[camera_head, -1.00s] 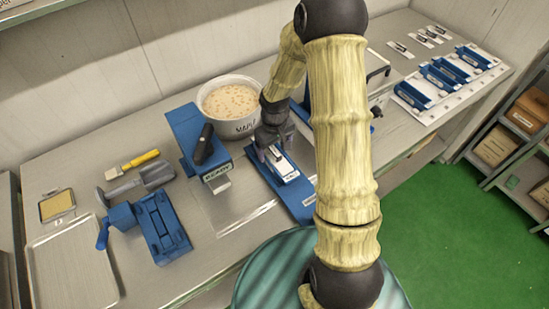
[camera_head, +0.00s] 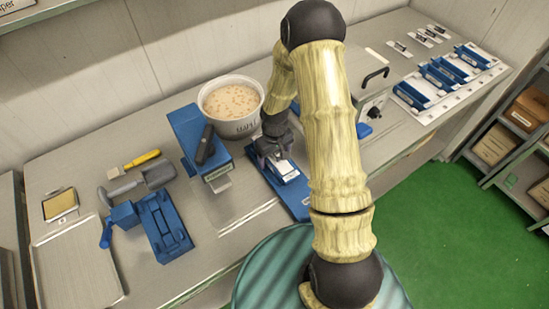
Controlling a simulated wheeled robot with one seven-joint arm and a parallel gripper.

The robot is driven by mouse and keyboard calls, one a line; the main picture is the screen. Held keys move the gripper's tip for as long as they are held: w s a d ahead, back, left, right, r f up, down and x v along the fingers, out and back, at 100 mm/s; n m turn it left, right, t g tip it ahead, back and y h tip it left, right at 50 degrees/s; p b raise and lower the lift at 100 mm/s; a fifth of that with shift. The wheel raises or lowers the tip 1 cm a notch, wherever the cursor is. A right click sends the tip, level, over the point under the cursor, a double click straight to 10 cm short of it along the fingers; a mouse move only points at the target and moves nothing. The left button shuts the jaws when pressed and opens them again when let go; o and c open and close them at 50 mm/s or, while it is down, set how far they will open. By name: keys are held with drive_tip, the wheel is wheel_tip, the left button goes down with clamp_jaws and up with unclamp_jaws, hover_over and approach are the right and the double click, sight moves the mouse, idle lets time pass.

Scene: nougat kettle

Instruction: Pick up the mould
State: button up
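A small blue mould with a whitish top (camera_head: 286,171) sits on a long blue plate (camera_head: 299,205) in the middle of the bench. I take it for the mould, as similar blue trough shapes (camera_head: 411,95) stand at the far right. My dark gripper (camera_head: 273,158) points down at the mould's far end, its fingers apart and low against it. The gripper and wrist cover that end. Whether the fingers touch or grip the mould is too small to tell.
A pot of nougat (camera_head: 231,103) stands close behind my gripper, and a blue stand (camera_head: 197,142) is close on the left. A blue press (camera_head: 160,225), scoop (camera_head: 158,175) and metal tray (camera_head: 75,268) lie farther left. A grey box with a handle (camera_head: 366,85) is to the right.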

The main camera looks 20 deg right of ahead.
drive_tip(key=c, duration=1.2)
drive_tip(key=shift+c, duration=0.2)
drive_tip(key=shift+r, duration=0.1)
wheel_tip(320, 180, up, 10)
drive_tip(key=shift+b, duration=0.95)
